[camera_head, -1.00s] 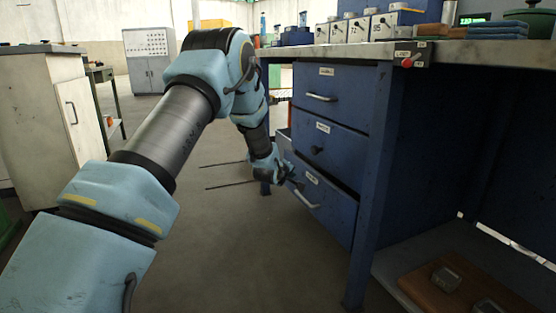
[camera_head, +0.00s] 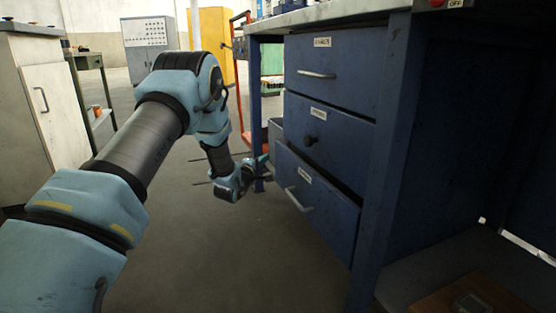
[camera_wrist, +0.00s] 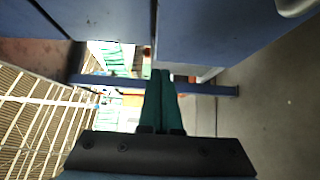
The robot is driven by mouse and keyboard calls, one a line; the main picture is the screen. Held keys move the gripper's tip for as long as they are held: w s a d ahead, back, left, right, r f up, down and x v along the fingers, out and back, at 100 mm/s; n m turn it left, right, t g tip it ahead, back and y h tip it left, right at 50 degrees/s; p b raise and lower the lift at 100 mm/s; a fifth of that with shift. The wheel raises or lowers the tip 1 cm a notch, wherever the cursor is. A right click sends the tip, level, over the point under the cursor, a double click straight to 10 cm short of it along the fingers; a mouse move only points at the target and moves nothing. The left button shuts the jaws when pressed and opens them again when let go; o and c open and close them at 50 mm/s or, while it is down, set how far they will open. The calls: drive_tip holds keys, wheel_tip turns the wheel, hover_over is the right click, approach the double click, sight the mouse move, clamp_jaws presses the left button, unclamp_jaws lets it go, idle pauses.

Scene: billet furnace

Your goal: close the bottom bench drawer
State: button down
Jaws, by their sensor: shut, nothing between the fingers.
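The bottom bench drawer (camera_head: 316,212) is blue with a silver bar handle (camera_head: 299,200) and a white label. It stands out from the bench, with a dark gap above its front. My gripper (camera_head: 268,167) is just left of this drawer's front in the head view, near its left edge; I cannot tell whether it touches. In the wrist view my gripper's green fingers (camera_wrist: 160,73) are together and empty. A blue drawer front (camera_wrist: 215,30) fills the upper right there, with part of a handle (camera_wrist: 294,7) at the corner.
The middle drawer (camera_head: 328,140) and top drawer (camera_head: 335,70) sit above, looking shut. A blue bench leg (camera_head: 376,165) stands right of the drawers. A grey cabinet (camera_head: 62,110) is at the left. The floor (camera_head: 215,265) before the drawers is clear.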

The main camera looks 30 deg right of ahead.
sight(288, 154)
drive_tip(key=d+b, duration=0.1)
drive_tip(key=d, duration=0.1)
drive_tip(key=w+d+b, duration=0.1)
drive_tip(key=d, duration=0.2)
drive_tip(key=shift+w+d+f, duration=0.15)
drive_tip(key=shift+w, duration=0.05)
drive_tip(key=shift+d+b, duration=0.4)
drive_tip(key=shift+d, duration=0.15)
drive_tip(key=shift+s, duration=0.1)
drive_tip(key=d, duration=0.4)
drive_tip(key=shift+s, duration=0.25)
drive_tip(key=shift+s+d+r, duration=0.1)
drive_tip(key=shift+d+r, duration=0.15)
drive_tip(key=shift+d, duration=0.05)
